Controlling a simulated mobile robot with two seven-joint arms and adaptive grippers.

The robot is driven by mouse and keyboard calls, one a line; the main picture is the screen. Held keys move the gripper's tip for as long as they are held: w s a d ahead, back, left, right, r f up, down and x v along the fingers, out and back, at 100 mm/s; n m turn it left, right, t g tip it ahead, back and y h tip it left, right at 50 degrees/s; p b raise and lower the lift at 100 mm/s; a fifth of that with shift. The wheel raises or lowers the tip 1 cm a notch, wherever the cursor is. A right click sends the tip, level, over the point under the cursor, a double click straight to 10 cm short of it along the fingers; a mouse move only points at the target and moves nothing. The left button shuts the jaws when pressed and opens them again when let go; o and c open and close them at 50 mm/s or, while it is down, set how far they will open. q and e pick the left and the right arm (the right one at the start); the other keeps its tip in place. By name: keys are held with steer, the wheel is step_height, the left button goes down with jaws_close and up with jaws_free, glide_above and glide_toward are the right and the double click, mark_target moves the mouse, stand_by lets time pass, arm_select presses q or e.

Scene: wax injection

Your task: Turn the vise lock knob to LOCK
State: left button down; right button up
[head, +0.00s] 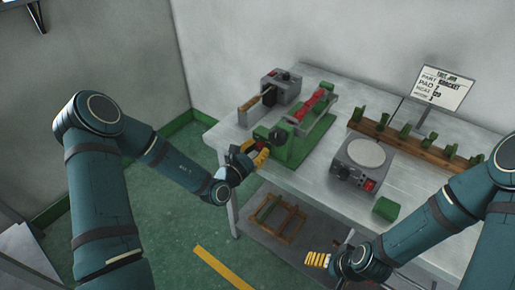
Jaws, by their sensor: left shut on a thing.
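The green vise (312,143) stands at the left front of the grey table, with red pieces (318,101) along its top. My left gripper (257,152), with yellow fingers, is at the vise's front left end, by the table's front edge. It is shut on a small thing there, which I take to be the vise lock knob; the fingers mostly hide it. The knob's setting and any LOCK mark cannot be read. My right gripper (317,260) hangs low in front of the table, away from the vise; whether its fingers are open or shut is unclear.
On the table (323,182) are a grey machine (282,84) behind the vise, a round-topped unit (361,160), a green block (386,209) and a wooden rack (415,144) with green pieces. A sign (444,88) stands behind. A wooden frame (277,218) lies on the lower shelf.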

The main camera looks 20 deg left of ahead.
arm_select(q)
steer(key=c, duration=0.7)
jaws_free()
steer(key=v, duration=1.2)
